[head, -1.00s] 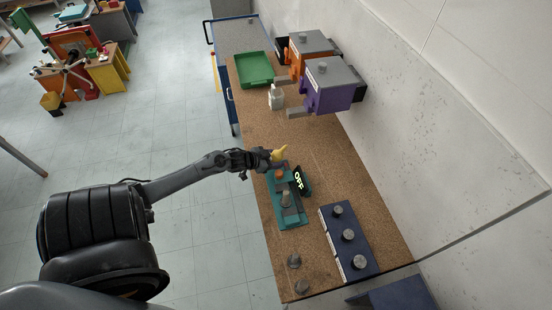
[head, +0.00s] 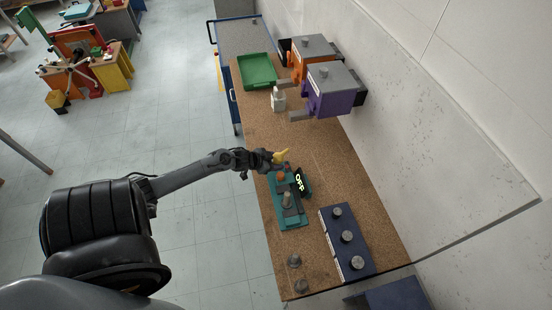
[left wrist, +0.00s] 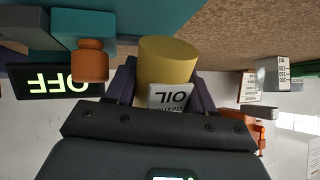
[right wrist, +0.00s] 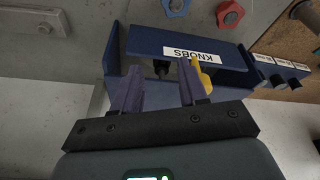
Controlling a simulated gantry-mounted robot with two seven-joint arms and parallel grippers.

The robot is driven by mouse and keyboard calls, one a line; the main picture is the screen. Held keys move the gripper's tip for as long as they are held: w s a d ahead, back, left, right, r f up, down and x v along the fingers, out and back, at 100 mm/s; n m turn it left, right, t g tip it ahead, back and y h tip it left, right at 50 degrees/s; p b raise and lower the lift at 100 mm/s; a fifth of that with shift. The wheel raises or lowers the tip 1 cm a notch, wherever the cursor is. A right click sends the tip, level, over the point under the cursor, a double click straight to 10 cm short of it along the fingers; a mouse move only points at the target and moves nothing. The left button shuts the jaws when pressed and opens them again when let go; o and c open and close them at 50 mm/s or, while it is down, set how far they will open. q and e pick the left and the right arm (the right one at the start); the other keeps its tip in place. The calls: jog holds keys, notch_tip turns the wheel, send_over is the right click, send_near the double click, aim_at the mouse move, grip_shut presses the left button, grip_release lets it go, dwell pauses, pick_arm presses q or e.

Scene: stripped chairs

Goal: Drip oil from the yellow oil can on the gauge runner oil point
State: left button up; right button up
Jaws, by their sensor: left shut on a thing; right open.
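My left gripper (left wrist: 150,95) is shut on the yellow oil can (left wrist: 167,60), whose white label reads OIL. In the head view the can (head: 280,157) is above the bench at the far end of the teal gauge (head: 290,218). The gauge has a dark runner track along it, an orange knob-like part (head: 281,177) near its far end and a display reading OFF (head: 299,182). The orange part also shows beside the can in the left wrist view (left wrist: 90,62). I cannot tell exactly where the oil point is. My right gripper (right wrist: 155,80) is open and empty.
In the right wrist view a navy bin labelled KNOBS (right wrist: 228,56) lies beyond the fingers, with a yellow piece by one finger.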

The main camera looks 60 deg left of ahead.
pick_arm(q)
jog(key=shift+s+a+r+g+p, duration=0.1)
jog(key=shift+s+r+g+p, duration=0.15)
jog(key=shift+g+p, duration=0.6)
jog(key=shift+s+a+r+g+p, duration=0.1)
jog(key=shift+s+g+p, duration=0.3)
jog(key=shift+p, duration=0.8)
jog(key=g+p, duration=0.1)
jog(key=s+g+y+p, duration=0.1)
jog(key=g+p, duration=0.1)
jog(key=shift+s+a+m, duration=0.1)
jog(key=shift+a+m, duration=0.05)
jog(key=shift+m, duration=0.25)
jog(key=shift+g+p, duration=0.35)
jog(key=shift+g, duration=0.2)
jog(key=shift+s+f+g, duration=0.15)
jog(key=shift+f+g, duration=0.2)
jog(key=shift+g, duration=0.45)
jog(key=shift+s+f+m+g+y, duration=0.1)
jog(key=shift+s+m+g+y, duration=0.2)
jog(key=shift+g, duration=0.4)
jog(key=shift+w, duration=0.1)
jog(key=shift+p, duration=0.3)
